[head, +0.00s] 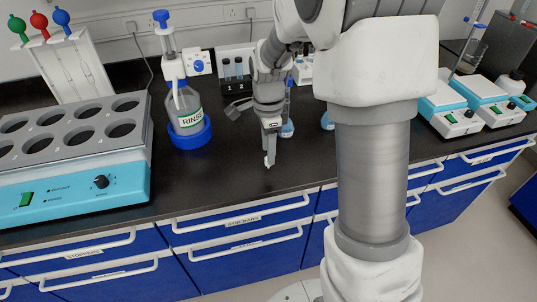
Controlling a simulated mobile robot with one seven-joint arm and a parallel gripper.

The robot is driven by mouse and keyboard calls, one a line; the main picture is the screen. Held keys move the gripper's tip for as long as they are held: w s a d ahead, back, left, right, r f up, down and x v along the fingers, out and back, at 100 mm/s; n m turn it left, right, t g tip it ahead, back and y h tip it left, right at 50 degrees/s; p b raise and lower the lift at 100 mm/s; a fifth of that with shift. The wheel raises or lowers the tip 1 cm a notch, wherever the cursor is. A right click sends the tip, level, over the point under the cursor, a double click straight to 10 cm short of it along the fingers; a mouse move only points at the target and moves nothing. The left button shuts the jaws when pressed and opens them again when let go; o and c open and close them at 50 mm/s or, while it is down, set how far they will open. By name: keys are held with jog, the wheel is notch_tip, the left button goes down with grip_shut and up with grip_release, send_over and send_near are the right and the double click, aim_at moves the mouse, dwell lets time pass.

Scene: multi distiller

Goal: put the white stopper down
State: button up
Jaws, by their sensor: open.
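My gripper (269,148) points down, low over the black bench top near its front edge. A small white piece, which looks like the white stopper (267,162), shows at the fingertips, at or just above the bench surface. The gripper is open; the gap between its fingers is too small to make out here. I cannot tell whether a finger still touches the stopper.
A multi-well heating unit (75,195) is farther left. Blue-tinted flasks (287,128) stand close behind on the right. Hotplates (455,120) are far right. Bench left of my gripper is clear.

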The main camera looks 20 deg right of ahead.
notch_tip(320, 180, up, 8)
jog(key=r+p, duration=0.1)
jog(key=s+r+n+t, duration=0.2)
jog(key=s+r+n, duration=0.2)
jog(key=s+n, duration=0.5)
jog(key=s+r+n+t, duration=0.3)
jog(key=s+r+n, duration=0.2)
jog(key=s+n, duration=0.4)
jog(key=shift+s+t, duration=0.3)
jog(key=shift+s, duration=0.9)
jog(key=shift+r, duration=0.1)
